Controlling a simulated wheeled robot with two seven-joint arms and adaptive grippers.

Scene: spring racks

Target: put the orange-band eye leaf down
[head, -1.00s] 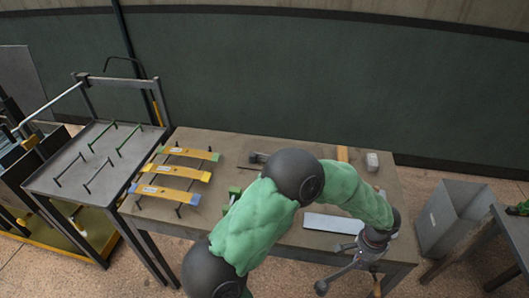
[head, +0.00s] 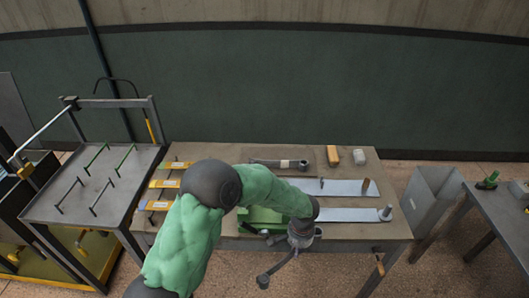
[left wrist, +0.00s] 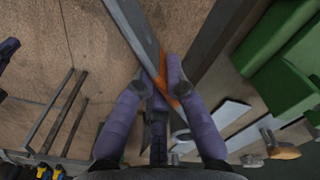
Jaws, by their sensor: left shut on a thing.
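My left gripper (left wrist: 154,74) has its purple fingers shut on the orange-band eye leaf (left wrist: 133,22), a long grey strip with an orange band. The leaf runs from the top of the left wrist view down between the fingers. I cannot tell whether it touches the brown tabletop. In the head view the left gripper (head: 300,237) is at the table's front, beside the green block-like fixture (head: 262,216). The held leaf cannot be made out there. My right gripper is not in view.
Two pale leaves (head: 335,187) lie on the right of the table (head: 230,155), with upright pegs at their right ends. Several colour-banded leaves (head: 165,184) sit at its left. A grey rack (head: 75,200) with posts stands further left. A grey bin (head: 428,200) stands right.

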